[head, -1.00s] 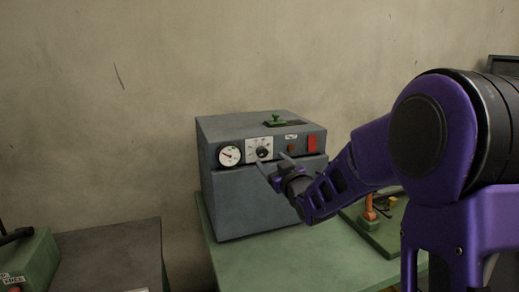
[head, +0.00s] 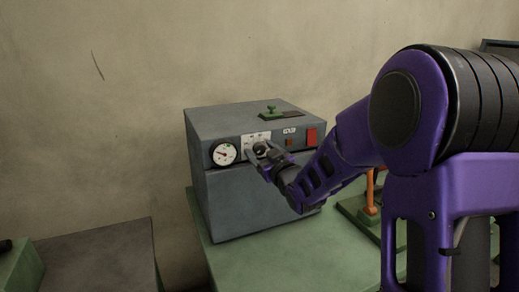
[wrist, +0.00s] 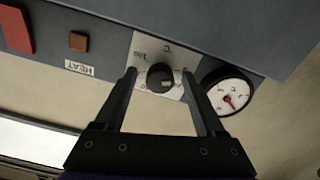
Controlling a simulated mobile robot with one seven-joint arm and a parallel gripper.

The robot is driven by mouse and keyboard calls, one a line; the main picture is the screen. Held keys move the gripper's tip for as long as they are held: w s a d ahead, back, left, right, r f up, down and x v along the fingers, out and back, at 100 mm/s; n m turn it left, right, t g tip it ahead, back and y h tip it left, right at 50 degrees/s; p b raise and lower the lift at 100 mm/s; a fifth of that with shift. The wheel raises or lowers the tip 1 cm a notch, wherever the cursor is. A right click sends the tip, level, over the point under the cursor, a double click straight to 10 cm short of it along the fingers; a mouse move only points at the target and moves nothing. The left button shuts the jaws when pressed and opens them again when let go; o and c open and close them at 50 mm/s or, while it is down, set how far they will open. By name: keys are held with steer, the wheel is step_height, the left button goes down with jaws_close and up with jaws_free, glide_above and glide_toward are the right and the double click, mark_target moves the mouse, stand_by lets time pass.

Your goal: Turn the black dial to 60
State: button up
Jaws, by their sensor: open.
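The black dial (wrist: 160,77) sits on a pale scale plate (wrist: 144,45) marked °C on the front of a grey box (head: 235,205). The wrist view shows the panel upside down. The dial also shows in the head view (head: 260,149), partly hidden by my gripper. My gripper (wrist: 160,74) is open, with one finger on each side of the dial. I cannot tell whether the fingers touch it. The dial's pointer setting is too small to read.
A round white gauge (head: 224,154) with a red needle is beside the dial. A brown square button (wrist: 78,41), a HEAT label (wrist: 79,69) and a red switch (wrist: 15,30) are on the other side. A green lever (head: 271,112) stands on top of the box, which rests on a green table (head: 240,255).

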jaws_close()
stand_by(0.3)
